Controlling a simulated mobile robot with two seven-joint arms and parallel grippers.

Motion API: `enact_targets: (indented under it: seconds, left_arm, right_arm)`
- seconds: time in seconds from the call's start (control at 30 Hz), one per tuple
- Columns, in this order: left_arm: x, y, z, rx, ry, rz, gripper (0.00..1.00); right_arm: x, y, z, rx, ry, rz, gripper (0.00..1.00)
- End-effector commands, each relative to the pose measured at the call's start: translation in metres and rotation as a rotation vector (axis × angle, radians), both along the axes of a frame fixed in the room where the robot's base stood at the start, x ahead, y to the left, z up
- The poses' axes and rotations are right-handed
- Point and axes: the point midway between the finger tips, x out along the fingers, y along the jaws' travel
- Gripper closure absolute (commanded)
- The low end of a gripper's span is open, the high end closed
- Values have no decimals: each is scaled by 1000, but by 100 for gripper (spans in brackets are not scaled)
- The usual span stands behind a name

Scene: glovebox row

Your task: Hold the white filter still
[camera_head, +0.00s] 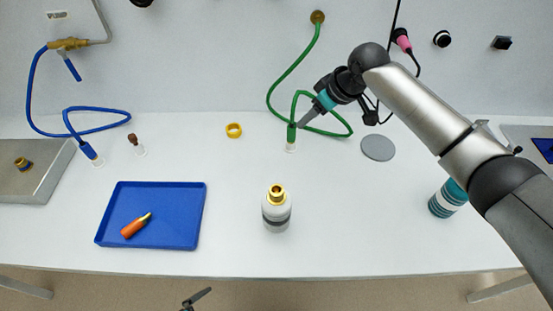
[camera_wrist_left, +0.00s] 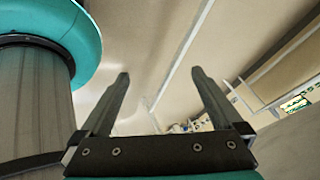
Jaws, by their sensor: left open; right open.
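The white filter (camera_head: 276,212) looks like an upright white cylinder with a dark band and a brass fitting on top. It stands on the white bench, right of the blue tray. My right gripper (camera_head: 301,122) is behind it, with its fingertips beside the green hose's end (camera_head: 291,133); I cannot tell whether they touch it. My left gripper (camera_head: 197,298) shows only in part at the bottom edge, in front of the bench and apart from the filter. In the left wrist view its two fingers (camera_wrist_left: 160,85) are spread with nothing between them.
A blue tray (camera_head: 185,240) holds an orange-handled tool (camera_head: 136,226). A yellow ring (camera_head: 234,130), a grey disc (camera_head: 377,148), a blue hose (camera_head: 88,152) and a teal-banded cylinder (camera_head: 447,200) are around the bench. The bench just around the filter is clear.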

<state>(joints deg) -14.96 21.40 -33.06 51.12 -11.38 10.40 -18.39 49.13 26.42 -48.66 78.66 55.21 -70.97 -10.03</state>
Motion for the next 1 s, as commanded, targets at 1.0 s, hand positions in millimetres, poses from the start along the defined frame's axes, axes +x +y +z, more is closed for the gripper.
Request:
enact_targets:
  seconds: [1.0]
  left_arm:
    - [45, -133, 312, -181, -1415, -1383, 0]
  right_arm:
    - [0, 0, 0, 0, 0, 0, 50]
